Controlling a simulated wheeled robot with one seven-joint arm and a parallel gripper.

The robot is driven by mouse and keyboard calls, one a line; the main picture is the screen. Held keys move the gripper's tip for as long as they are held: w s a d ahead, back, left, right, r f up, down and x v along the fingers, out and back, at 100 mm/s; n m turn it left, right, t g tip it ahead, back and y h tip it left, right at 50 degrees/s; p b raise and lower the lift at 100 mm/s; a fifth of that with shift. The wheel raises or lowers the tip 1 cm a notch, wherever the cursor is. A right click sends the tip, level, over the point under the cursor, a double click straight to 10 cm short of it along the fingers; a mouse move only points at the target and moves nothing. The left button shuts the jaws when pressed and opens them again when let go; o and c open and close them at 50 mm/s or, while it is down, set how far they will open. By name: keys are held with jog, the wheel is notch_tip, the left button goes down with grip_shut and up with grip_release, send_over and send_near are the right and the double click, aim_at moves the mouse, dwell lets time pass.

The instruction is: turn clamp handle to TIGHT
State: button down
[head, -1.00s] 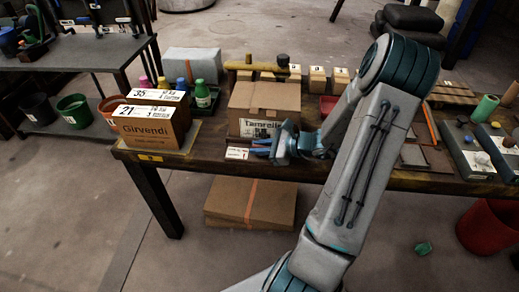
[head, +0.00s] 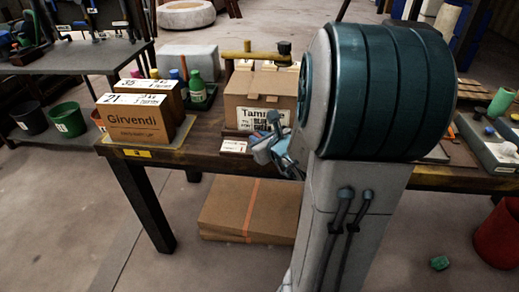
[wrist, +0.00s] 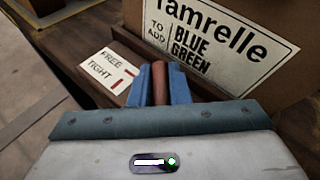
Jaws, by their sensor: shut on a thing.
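The clamp handle (wrist: 159,82) is a reddish-brown bar in the wrist view. My gripper (wrist: 159,88) has its blue fingers on both sides of it, shut on it. A white label (wrist: 108,69) reading FREE above TIGHT, with red marks at its right edge, lies just left of the fingers. In the head view my gripper (head: 264,150) is at the bench's front edge, right of the label (head: 234,146). The handle is hidden there, and I cannot tell which mark it lines up with.
A carton marked Tamrelle (head: 256,99) stands just behind the handle, close to my fingers. Girvendi boxes (head: 138,124) and a green bottle (head: 196,88) stand left on the bench. Flat cardboard (head: 249,207) lies underneath. A red bin (head: 500,238) is at right.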

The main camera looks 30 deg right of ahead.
jog(key=shift+f+m+h+b, duration=0.25)
jog(key=shift+m+h+b, duration=0.6)
jog(key=shift+b, duration=1.55)
jog(key=shift+f+m+h+b, duration=0.2)
jog(key=shift+m+h+b, duration=0.65)
jog(key=shift+b, duration=1.55)
jog(key=h+b, duration=0.1)
jog(key=b, duration=0.1)
jog(key=m+g+b, duration=0.1)
jog(key=b, duration=0.1)
jog(key=shift+d+r+h, duration=0.1)
jog(key=shift+d+h, duration=0.15)
jog(key=shift+h, duration=0.15)
jog(key=m+g+h+b, duration=0.1)
jog(key=m+h+b, duration=0.1)
jog(key=b, duration=0.1)
jog(key=shift+r+b, duration=0.2)
jog(key=shift+b, duration=0.2)
jog(key=shift+m+h+b, duration=0.4)
jog(key=shift+s+r+m+g+h+b, duration=0.1)
jog(key=shift+m+g+h+b, duration=0.2)
jog(key=shift+m+g+h, duration=0.25)
jog(key=c, duration=1.4)
grip_release()
jog(key=shift+a, duration=0.1)
